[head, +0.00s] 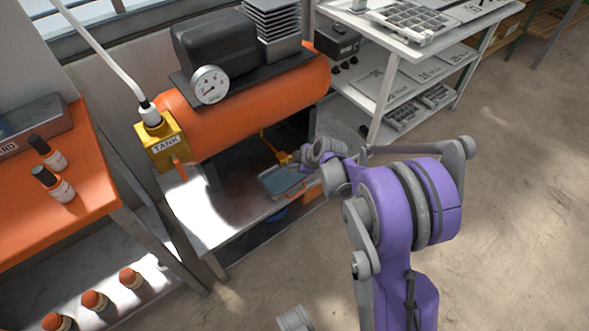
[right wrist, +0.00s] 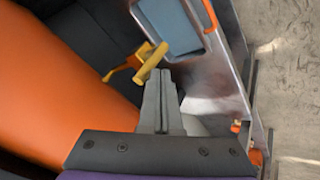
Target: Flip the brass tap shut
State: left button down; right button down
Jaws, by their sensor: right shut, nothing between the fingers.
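The brass tap (head: 275,148) sits low under the right part of the orange tank, and its yellow body and lever also show in the right wrist view (right wrist: 150,62). My right gripper (head: 294,157) is at the tap, with its grey fingers shut and empty. In the right wrist view the fingertips (right wrist: 160,75) are right at the lower end of the tap's lever; I cannot tell whether they touch. The wrist partly hides the area around the tap in the head view. My left gripper does not show clearly.
The orange tank (head: 245,105) carries a pressure gauge (head: 209,85) and a yellow TANK block (head: 158,140). A blue-grey tray (head: 282,180) lies below the tap. An orange bench (head: 75,215) stands left, a white shelf rack (head: 385,95) right. The floor at right is clear.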

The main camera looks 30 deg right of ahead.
jog(key=shift+d+r+y+p, duration=0.1)
jog(key=shift+d+y+p, duration=0.2)
jog(key=shift+d+y, duration=0.25)
dwell(0.5)
jog(key=d+f+m+y+b, duration=0.2)
jog(key=d+f+m+y, duration=0.2)
jog(key=y, duration=0.5)
jog(key=shift+w+d+m+t, duration=0.3)
jog(key=shift+d+t, duration=0.1)
jog(key=shift+d, duration=0.6)
jog(key=shift+a, duration=0.15)
jog(key=shift+a+f, duration=0.1)
jog(key=shift+a, duration=0.6)
jog(key=shift+s, duration=0.1)
